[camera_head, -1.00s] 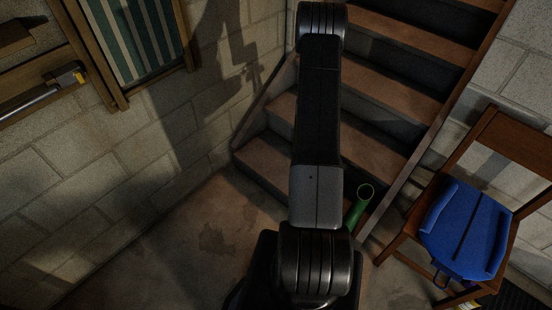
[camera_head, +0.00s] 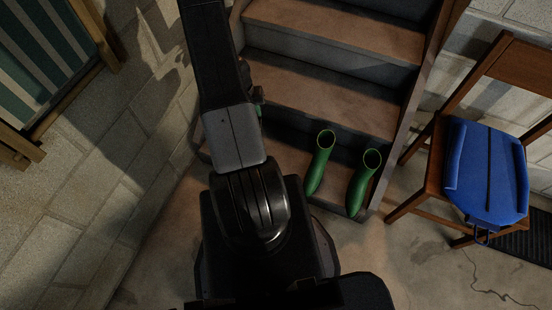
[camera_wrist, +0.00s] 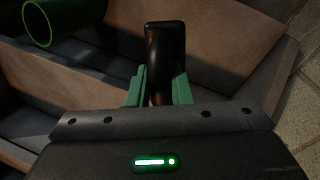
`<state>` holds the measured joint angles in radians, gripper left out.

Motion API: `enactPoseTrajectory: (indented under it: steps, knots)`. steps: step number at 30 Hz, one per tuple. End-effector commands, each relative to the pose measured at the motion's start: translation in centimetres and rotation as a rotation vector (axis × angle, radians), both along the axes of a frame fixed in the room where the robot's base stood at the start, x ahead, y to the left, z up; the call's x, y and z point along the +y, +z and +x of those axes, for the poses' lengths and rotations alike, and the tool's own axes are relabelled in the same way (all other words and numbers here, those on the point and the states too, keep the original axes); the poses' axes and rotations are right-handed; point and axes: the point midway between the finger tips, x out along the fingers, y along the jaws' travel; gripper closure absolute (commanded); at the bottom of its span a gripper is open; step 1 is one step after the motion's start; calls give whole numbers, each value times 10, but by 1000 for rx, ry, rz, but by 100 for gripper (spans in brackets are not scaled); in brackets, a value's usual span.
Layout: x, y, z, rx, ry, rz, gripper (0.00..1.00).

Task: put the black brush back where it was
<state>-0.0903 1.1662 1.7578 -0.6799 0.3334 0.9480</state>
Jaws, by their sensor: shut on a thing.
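The black brush (camera_wrist: 165,45) stands up between the green fingers of my gripper (camera_wrist: 159,88) in the wrist view. My gripper is shut on it, with the brush's dark rounded end sticking out past the fingertips. Its lower part is hidden between the fingers and behind the gripper body. In the head view only a bit of green beside my arm shows (camera_head: 258,104), and the brush cannot be made out there. The gripper is over the wooden stairs (camera_head: 315,85).
Two green boots (camera_head: 320,163) (camera_head: 366,180) stand on the lowest step. A block wall (camera_head: 75,215) and a striped deck chair (camera_head: 45,60) are on the left.

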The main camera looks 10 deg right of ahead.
Motion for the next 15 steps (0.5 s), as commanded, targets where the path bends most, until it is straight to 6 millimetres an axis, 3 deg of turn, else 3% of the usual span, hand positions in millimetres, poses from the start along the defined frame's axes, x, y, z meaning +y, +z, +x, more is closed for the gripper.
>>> enactPoseTrajectory:
  steps: [1, 15]
  knots:
    - [-7, -24, 1, -3, -27, 0, 100]
    - [-62, -119, 2, -6, -255, 16, 100]
